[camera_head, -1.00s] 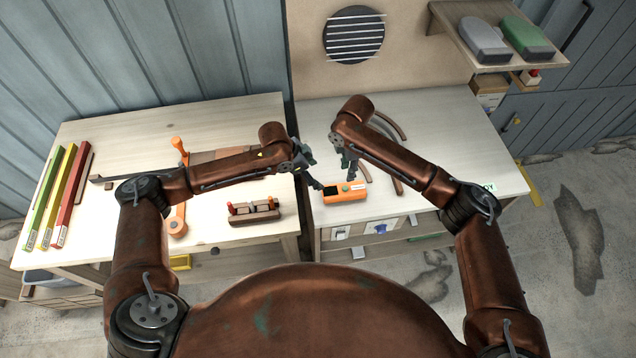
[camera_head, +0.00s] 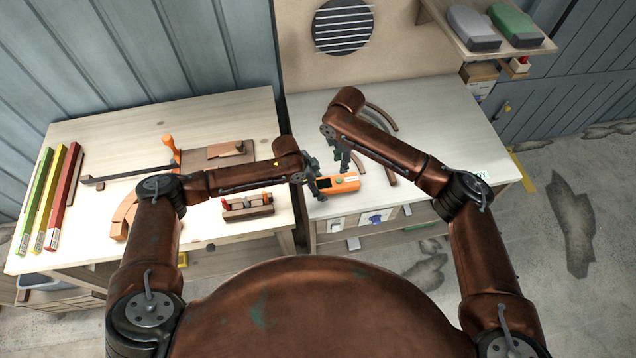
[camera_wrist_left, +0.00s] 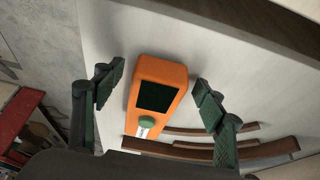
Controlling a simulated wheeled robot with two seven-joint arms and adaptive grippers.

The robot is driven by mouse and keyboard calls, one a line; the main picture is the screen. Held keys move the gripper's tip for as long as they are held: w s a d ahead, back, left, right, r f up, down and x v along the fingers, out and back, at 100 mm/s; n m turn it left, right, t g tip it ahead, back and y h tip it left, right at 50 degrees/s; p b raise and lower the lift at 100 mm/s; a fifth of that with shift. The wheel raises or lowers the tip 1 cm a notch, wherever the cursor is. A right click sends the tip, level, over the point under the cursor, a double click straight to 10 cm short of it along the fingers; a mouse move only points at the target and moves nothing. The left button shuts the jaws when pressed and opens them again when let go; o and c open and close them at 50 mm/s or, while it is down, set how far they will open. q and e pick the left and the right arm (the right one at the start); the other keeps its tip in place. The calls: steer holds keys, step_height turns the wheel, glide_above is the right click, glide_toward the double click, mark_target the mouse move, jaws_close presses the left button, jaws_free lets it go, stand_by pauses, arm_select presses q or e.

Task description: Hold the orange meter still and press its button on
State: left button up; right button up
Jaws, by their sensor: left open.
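The orange meter (camera_head: 348,184) lies at the front edge of the right bench, with a dark screen and a green button on top. In the left wrist view, the meter (camera_wrist_left: 173,73) shows its screen and round green button (camera_wrist_left: 146,124). My left gripper (camera_head: 316,188) is at the meter's left end. In the left wrist view, the open left gripper (camera_wrist_left: 159,80) has one finger on each side of the meter, with visible gaps. My right gripper (camera_head: 342,163) hangs just behind and above the meter; its finger opening is too small to judge.
Curved wooden strips (camera_head: 382,118) lie behind the meter on the right bench. The left bench holds a wooden block with red parts (camera_head: 247,206), an orange-handled tool (camera_head: 171,150) and coloured bars (camera_head: 65,190). The right bench's right side is clear.

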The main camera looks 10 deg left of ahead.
arm_select(q)
steer(key=c, duration=1.4)
steer(key=shift+c, duration=0.6)
arm_select(e)
jaws_close()
stand_by(0.4)
